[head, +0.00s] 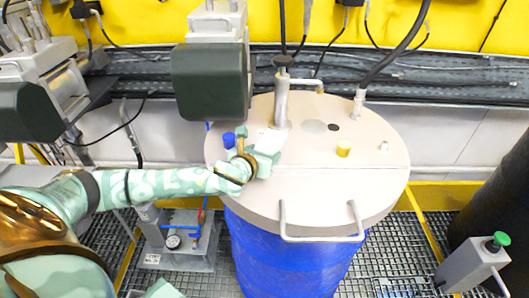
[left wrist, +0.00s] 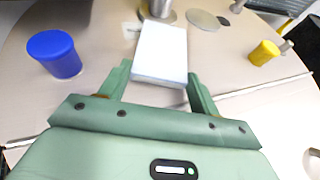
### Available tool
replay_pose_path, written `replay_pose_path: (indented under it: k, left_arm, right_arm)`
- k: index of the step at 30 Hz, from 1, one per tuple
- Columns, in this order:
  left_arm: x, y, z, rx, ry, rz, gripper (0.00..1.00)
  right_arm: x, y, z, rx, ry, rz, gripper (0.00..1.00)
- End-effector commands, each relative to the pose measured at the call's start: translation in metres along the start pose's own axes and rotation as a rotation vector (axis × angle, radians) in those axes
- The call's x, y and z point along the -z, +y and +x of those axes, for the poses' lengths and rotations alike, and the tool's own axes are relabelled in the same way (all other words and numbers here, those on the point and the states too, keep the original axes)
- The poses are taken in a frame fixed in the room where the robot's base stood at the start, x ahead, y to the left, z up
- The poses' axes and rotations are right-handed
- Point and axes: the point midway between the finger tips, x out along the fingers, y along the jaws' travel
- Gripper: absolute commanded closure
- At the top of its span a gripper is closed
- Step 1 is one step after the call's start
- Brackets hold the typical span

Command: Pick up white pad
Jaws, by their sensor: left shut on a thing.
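The white pad (left wrist: 161,52) is a pale rectangular block between the two green fingers of my left gripper (left wrist: 160,84) in the left wrist view. My left gripper is shut on it, at the pad's near end. In the head view, the pad (head: 271,140) shows at the tip of my left gripper (head: 259,158), over the left part of the beige drum lid (head: 300,205). I cannot tell whether the pad touches the lid. My right gripper is not in view.
A blue cap (head: 229,140) stands on the lid left of the pad, and a yellow cap (head: 343,149) right of it. A metal post (head: 281,100) rises just behind the pad. A grey-green motor housing (head: 210,80) hangs close behind. The lid's front is clear up to its handle (head: 322,238).

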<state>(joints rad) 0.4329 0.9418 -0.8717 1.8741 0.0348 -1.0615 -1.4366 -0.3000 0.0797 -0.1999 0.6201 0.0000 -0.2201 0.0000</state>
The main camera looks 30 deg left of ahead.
Motion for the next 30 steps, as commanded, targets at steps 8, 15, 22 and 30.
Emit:
replay_pose_path:
  k: [8, 15, 22, 30]
  left_arm:
    - [-0.042, -0.011, -0.04, 0.005, -0.003, 0.0, 0.63]
    - [-0.063, -0.037, -0.109, 0.007, 0.0, -0.002, 0.63]
    - [-0.065, -0.054, -0.152, 0.003, 0.0, -0.002, 0.63]
    - [-0.066, -0.059, -0.165, 0.001, -0.002, -0.001, 0.63]
  right_arm:
    - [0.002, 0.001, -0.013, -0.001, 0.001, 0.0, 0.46]
    - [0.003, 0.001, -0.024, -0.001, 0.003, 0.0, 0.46]
    - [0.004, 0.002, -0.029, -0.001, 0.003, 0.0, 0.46]
    - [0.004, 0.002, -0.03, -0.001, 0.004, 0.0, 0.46]
